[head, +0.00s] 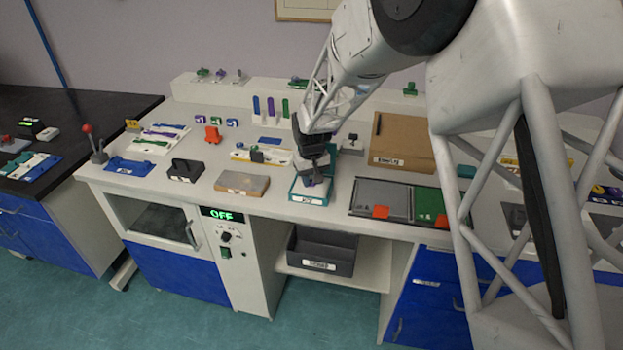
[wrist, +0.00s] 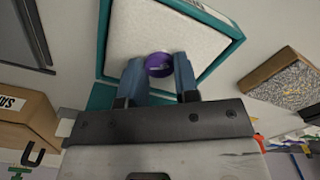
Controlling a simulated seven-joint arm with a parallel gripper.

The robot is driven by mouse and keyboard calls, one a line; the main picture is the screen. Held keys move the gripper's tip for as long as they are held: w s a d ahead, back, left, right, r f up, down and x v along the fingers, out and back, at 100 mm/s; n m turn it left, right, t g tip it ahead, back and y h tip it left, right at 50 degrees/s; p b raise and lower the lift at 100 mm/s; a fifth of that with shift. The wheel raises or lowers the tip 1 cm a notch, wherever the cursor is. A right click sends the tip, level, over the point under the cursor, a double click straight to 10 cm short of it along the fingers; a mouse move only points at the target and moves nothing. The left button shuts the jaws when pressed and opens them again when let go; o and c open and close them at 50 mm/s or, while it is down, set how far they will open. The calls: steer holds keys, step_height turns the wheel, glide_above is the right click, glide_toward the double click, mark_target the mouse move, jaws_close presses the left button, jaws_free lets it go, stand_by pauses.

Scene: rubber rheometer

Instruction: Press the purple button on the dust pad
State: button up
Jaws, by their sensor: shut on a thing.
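The dust pad is a white square pad in a teal frame (head: 297,190), on the bench in the middle of the head view. It also fills the top of the wrist view (wrist: 205,32). My gripper (head: 314,178) points down over the pad. In the wrist view, its two blue fingertips (wrist: 159,70) are shut on the purple button (wrist: 158,62), a small round piece, with the white pad behind it. The arm and fingers mostly hide the button in the head view. I cannot tell whether the button touches the pad.
A cardboard box (head: 402,144) stands behind right. A dark bin (head: 322,252) sits on the shelf below.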

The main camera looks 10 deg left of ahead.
steer(key=shift+f, duration=0.1)
steer(key=shift+r, duration=3.55)
steer(key=shift+d, duration=0.1)
